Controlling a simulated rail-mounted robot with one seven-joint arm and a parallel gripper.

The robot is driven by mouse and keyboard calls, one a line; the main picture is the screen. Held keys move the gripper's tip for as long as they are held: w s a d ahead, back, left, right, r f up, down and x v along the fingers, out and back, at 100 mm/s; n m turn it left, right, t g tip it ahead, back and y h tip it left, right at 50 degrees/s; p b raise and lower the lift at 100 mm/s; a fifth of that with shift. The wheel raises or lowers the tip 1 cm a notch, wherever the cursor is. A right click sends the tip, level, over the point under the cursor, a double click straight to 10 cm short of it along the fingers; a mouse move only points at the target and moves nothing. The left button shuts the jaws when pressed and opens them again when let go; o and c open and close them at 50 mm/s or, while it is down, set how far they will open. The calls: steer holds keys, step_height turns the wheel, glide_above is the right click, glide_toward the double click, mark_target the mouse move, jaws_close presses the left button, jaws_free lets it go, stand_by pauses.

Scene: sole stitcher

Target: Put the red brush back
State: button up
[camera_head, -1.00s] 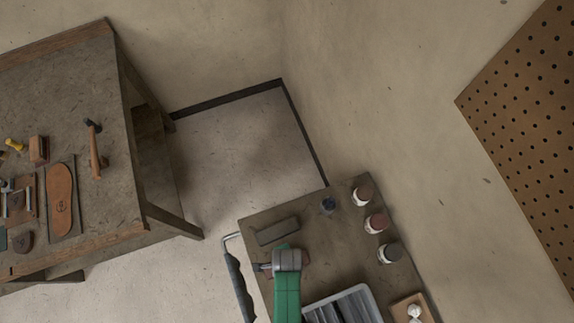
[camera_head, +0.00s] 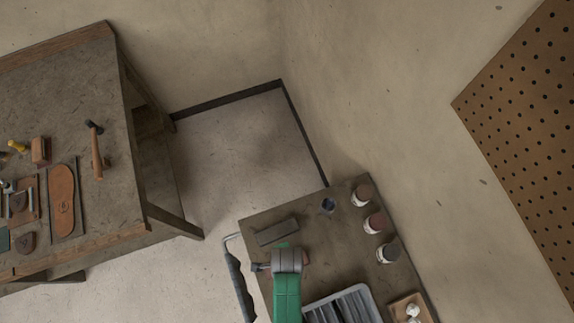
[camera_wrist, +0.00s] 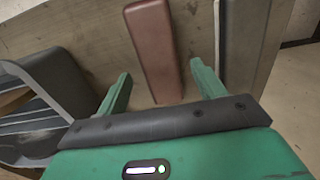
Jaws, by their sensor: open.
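A long reddish block, which looks like the red brush (camera_wrist: 152,45), lies on the trolley top (camera_wrist: 92,45) in the wrist view. My gripper (camera_wrist: 160,72) is open, with one green finger on each side of the block's near part. The fingers appear apart from it, and I cannot tell how high they are above the top. In the head view my green and grey arm covers most of the block, and only a small reddish end (camera_head: 306,257) shows beside it.
A grey block (camera_head: 277,231) lies close by. A grey tray (camera_head: 368,296) stands near my arm. Several small jars (camera_head: 376,222) line the trolley's wall side. A black handle (camera_head: 239,282) is on its left. The workbench (camera_head: 75,75) at left holds a hammer (camera_head: 97,155) and leather pieces.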

step_height(320, 180, up, 7)
steer(key=shift+p, duration=0.35)
steer(key=shift+r, duration=0.1)
steer(key=w+r+n+t, duration=0.3)
steer(key=w+r+t, duration=0.2)
steer(key=w+r, duration=0.9)
steer(key=w+r+n+t, duration=0.25)
steer(key=w+r, duration=0.25)
steer(key=r, duration=0.4)
steer(key=w+r+n+t, duration=0.1)
steer(key=w+r+t, duration=0.25)
steer(key=r, duration=0.55)
steer(key=w+r+n+t, duration=0.1)
steer(key=w+r+t, duration=0.1)
steer(key=w+r, duration=0.5)
steer(key=s+r+n+t+p, duration=0.2)
steer(key=s+r+t, duration=0.2)
steer(key=r, duration=1.1)
steer(key=s+r+n+t+p, duration=0.2)
steer(key=s+r+t, duration=0.2)
steer(key=r, duration=1.2)
steer(key=s+r+n+t+p, duration=0.2)
steer(key=s+r+t+p, duration=0.1)
steer(key=r, duration=1.2)
steer(key=shift+s+a+r+n+t, duration=0.3)
steer(key=shift+s+t, duration=0.2)
steer(key=shift+s, duration=0.4)
